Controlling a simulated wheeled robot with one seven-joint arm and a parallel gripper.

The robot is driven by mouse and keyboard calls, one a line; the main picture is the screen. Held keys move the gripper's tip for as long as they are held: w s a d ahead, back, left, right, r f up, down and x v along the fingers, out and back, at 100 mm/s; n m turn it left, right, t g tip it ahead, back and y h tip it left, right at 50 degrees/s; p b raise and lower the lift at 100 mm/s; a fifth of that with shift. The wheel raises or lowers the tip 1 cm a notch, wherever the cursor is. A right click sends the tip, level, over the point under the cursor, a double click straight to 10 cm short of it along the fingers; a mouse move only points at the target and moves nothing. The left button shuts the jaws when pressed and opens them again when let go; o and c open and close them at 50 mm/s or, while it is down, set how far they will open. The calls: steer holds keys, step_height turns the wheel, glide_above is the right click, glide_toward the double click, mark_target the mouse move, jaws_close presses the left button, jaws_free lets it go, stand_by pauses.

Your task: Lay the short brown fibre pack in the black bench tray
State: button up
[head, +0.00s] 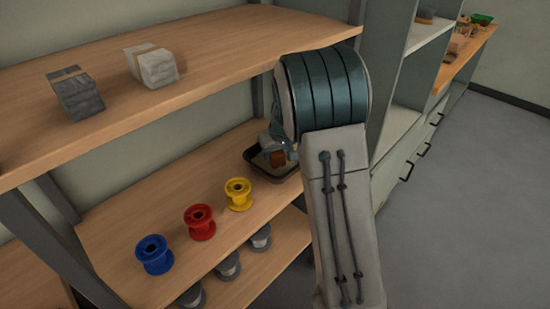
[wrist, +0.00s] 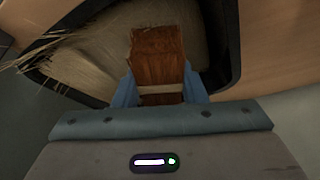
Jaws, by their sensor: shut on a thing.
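The short brown fibre pack (wrist: 158,58), with a pale band around it, is between the blue fingers of my gripper (wrist: 160,88) in the wrist view. My gripper is shut on it. In the head view the brown pack (head: 278,159) shows as a small patch below my gripper (head: 277,146), at a black tray (head: 258,171) on the middle shelf. The tray's dark wall also shows in the wrist view (wrist: 231,45), around the pack. Whether the pack touches the tray floor cannot be told. My arm hides part of the tray.
Pale straw-like fibre (wrist: 88,60) lies in the tray beside the pack, its ends spilling left. Yellow (head: 238,195), red (head: 200,222) and blue (head: 154,254) spools stand left of the tray. Dark grey (head: 76,95) and pale (head: 151,66) packs lie on the upper shelf (head: 220,45), above the tray's shelf.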

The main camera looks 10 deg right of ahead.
steer(key=shift+f, duration=1.35)
steer(key=shift+f+b, duration=0.2)
steer(key=shift+b, duration=0.1)
steer(key=o, duration=1)
steer(key=shift+r, duration=0.15)
